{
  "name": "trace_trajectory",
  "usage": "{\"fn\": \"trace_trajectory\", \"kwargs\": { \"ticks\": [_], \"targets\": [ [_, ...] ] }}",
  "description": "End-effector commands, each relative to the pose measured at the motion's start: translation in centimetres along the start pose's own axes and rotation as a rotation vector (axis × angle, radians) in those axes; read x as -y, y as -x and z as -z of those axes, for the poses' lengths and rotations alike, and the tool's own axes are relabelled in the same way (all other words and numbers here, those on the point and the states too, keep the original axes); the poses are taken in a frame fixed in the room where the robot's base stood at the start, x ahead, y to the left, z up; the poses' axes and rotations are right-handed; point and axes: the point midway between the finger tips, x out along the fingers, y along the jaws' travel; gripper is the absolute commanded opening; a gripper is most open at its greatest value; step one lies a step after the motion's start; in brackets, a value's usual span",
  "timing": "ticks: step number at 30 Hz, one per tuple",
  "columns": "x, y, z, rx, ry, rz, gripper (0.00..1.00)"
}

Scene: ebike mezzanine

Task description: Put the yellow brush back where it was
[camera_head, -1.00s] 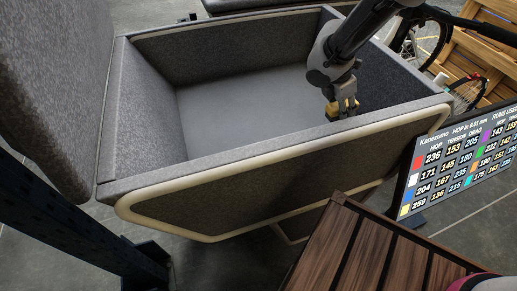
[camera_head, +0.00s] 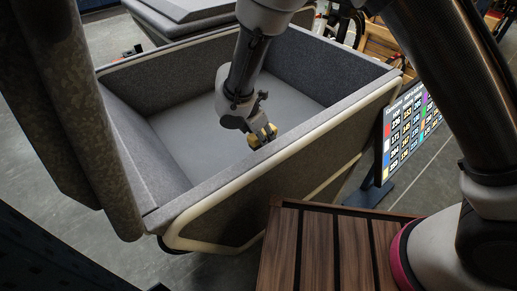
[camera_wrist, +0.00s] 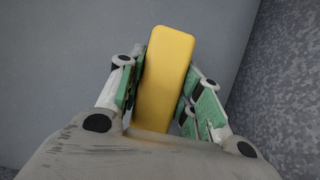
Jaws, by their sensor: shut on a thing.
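The yellow brush (camera_wrist: 165,78) is a plain yellow block in the wrist view, slightly tilted, its lower end hidden behind my gripper's body. My gripper (camera_wrist: 165,85) is shut on it, with a green-padded finger on each side. In the head view my gripper (camera_head: 263,138) hangs inside the grey cargo box (camera_head: 300,153), near its front wall. A bit of the yellow brush (camera_head: 257,136) shows between the fingers. I cannot tell whether the brush touches the box floor (camera_head: 190,130).
The box floor is otherwise bare. A slatted wooden table (camera_head: 318,250) stands in front of the box. A display screen (camera_head: 408,128) stands at the right. A grey padded panel (camera_head: 75,110) rises at the left.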

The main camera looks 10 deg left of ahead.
Motion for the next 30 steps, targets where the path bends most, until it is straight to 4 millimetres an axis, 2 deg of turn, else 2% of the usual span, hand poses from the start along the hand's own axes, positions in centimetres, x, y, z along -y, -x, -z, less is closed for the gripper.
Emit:
{"fn": "trace_trajectory", "kwargs": {
  "ticks": [7,12,23,24,27,30],
  "targets": [
    [0.0,-2.3,0.9,0.001,0.001,0.001,0.09],
    [0.0,-4.6,1.9,0.001,0.002,0.001,0.09],
    [0.0,-5.0,2.0,0.0,0.001,0.0,0.09],
    [0.0,-5.0,2.1,0.0,0.001,-0.001,0.39],
    [0.0,-5.0,2.1,0.0,0.001,-0.001,0.56],
    [0.0,-5.0,2.0,0.0,0.001,-0.001,0.56]
  ]
}}
